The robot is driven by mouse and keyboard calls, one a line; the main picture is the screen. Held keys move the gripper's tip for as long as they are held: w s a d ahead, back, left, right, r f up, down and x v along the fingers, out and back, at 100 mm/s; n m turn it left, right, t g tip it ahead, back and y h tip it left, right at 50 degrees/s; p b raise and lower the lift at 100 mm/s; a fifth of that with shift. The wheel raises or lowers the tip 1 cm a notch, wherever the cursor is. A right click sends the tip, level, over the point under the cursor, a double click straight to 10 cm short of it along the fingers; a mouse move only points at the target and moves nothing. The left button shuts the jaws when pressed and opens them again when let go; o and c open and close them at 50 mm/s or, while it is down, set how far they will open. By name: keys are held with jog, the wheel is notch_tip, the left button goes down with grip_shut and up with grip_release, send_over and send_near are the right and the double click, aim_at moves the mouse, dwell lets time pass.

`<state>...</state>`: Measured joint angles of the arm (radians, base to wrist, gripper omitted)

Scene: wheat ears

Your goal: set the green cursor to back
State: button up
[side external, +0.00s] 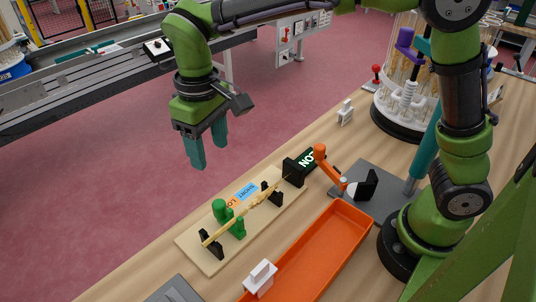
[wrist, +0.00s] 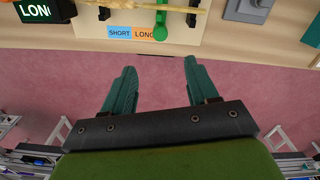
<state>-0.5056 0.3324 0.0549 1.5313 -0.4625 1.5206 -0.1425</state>
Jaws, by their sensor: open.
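The green cursor (side external: 219,209) stands on a beige board (side external: 192,239), beside and partly behind a wheat ear (side external: 250,207) laid across black supports. Its rounded green knob also shows at the top of the wrist view (wrist: 160,32), beside the orange LONG label. Blue SHORT (side external: 247,190) and orange LONG (side external: 230,202) labels lie flat along the board's far edge. A black display (side external: 307,160) at the board's end shows green-white letters, partly cut off in the wrist view. My gripper (side external: 208,152) is open and empty, above and apart from the cursor, towards the table's far edge.
An orange tray (side external: 335,215) lies in front of the board, with a white block (side external: 261,277) at its near end. A grey plate with an orange lever (side external: 325,165) stands right. A rack of tubes (side external: 405,85) is behind. Beyond the table edge is open pink floor.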

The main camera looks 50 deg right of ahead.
aim_at(218, 202)
jog(key=f+m, duration=0.2)
jog(key=f, duration=0.3)
jog(key=f+m, duration=0.2)
jog(key=f, duration=0.4)
jog(key=f+m, duration=0.2)
jog(key=f, duration=0.3)
jog(key=shift+w+f, duration=0.2)
jog(key=shift+f, duration=0.05)
grip_shut()
dwell(0.3)
